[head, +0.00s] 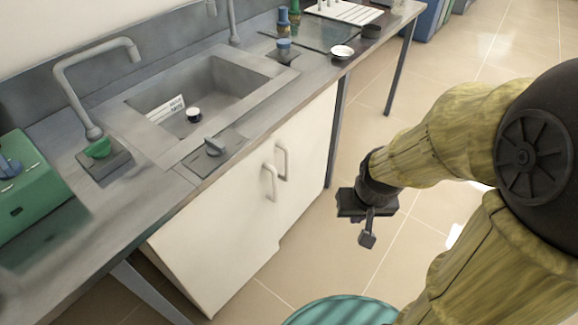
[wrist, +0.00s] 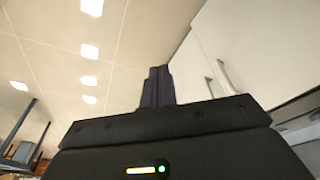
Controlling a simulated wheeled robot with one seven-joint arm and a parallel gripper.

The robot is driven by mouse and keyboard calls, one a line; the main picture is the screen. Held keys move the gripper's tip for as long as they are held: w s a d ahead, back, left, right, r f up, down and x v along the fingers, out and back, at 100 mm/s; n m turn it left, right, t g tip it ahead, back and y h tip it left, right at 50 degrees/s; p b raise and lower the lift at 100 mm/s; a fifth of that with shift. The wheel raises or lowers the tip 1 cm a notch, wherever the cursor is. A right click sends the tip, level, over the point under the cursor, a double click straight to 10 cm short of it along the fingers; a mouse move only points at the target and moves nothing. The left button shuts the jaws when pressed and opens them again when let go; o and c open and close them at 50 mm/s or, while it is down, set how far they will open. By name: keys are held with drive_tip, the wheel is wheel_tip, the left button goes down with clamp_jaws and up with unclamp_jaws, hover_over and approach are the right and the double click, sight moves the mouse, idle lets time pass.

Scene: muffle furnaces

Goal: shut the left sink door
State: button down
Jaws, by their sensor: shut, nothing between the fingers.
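The left sink door (head: 215,235) is a white panel under the sink, with a pale bar handle (head: 270,182) near its right edge. A small step in the bottom edge near the right door suggests that it stands slightly ajar; its gap is hard to see. The white right door (head: 305,165) has its own handle (head: 282,161). My gripper (head: 367,240) is to the right of the doors, apart from them, with its fingers together and empty. In the wrist view the shut fingers (wrist: 157,85) point up, with two door handles (wrist: 224,76) to their right.
Above the doors is a grey counter with a sink basin (head: 210,90) and a tall tap (head: 95,70). A green box (head: 35,190) stands at the left. A round teal ribbed object (head: 340,311) is on the floor below my gripper. Tiled floor lies clear to the right.

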sight(270, 164)
idle(0.3)
drive_tip(key=w+f+n+t+y+b, duration=0.2)
drive_tip(key=w+f+n+t+b, duration=0.4)
drive_tip(key=w+f, duration=0.6)
drive_tip(key=w+a+f+n+t+y+b, duration=0.2)
drive_tip(key=w+a+y+b, duration=0.3)
drive_tip(key=y, duration=0.6)
drive_tip(key=a+n+t+b, duration=0.1)
drive_tip(key=a+b, duration=0.1)
drive_tip(key=b, duration=0.1)
drive_tip(key=shift+w+a+n, duration=0.15)
drive_tip(key=shift+a+n, duration=0.1)
drive_tip(key=shift+n, duration=0.05)
drive_tip(key=shift+f, duration=0.15)
drive_tip(key=b+x, duration=0.1)
drive_tip(key=x, duration=0.3)
drive_tip(key=b+x, duration=0.1)
drive_tip(key=x, duration=0.4)
drive_tip(key=b+x, duration=0.1)
drive_tip(key=x, duration=0.4)
drive_tip(key=shift+r, duration=0.3)
